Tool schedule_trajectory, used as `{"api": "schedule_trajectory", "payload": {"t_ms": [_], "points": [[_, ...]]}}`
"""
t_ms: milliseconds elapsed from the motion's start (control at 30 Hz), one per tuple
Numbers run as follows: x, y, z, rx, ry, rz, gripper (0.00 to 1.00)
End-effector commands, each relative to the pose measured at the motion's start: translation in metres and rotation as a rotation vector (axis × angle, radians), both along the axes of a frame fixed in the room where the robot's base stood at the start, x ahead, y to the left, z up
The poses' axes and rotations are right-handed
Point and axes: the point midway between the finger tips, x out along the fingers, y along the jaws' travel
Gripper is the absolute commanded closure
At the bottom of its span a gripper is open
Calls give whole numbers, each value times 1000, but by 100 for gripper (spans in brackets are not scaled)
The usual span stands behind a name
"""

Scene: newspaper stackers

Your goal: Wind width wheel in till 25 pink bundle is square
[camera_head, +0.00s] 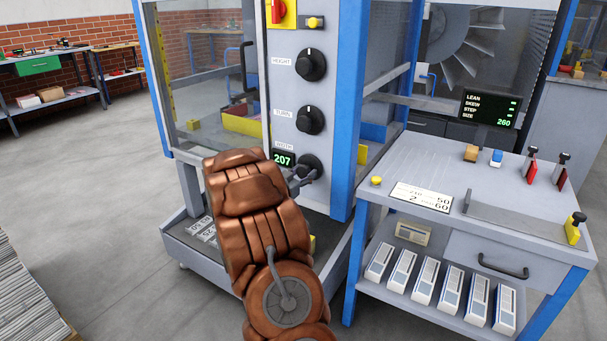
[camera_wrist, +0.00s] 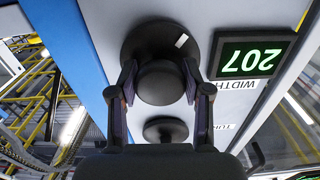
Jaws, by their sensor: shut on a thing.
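The width wheel (camera_head: 309,166) is a black knob low on the grey panel of the stacker, beside a green display (camera_head: 283,158) reading 207. In the wrist view the width wheel (camera_wrist: 160,82) sits between the two fingers of my gripper (camera_wrist: 155,92), which is shut on it. A white mark shows on the knob's rim, and the display (camera_wrist: 253,55) appears upside down with the WIDTH label. In the head view my copper-coloured arm covers the lower panel and most of my gripper (camera_head: 300,180).
The turn knob (camera_head: 310,120) and height knob (camera_head: 312,65) are above the wheel. A grey bench (camera_head: 450,170) with a screen (camera_head: 490,108) reading LEAN, SKEW, STEP and SIZE 260 stands close on the right. A newspaper pile (camera_head: 25,295) is at lower left. Floor at left is open.

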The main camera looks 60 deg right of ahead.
Motion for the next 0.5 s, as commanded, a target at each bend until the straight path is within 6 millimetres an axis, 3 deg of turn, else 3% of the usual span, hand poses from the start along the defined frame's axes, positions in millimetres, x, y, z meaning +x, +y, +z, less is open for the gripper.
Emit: {"api": "schedule_trajectory", "payload": {"t_ms": [433,467,500], "points": [[0,0,-1,4,-42,-1,86],[0,0,-1,4,-42,-1,49],[0,0,-1,4,-42,-1,45]]}}
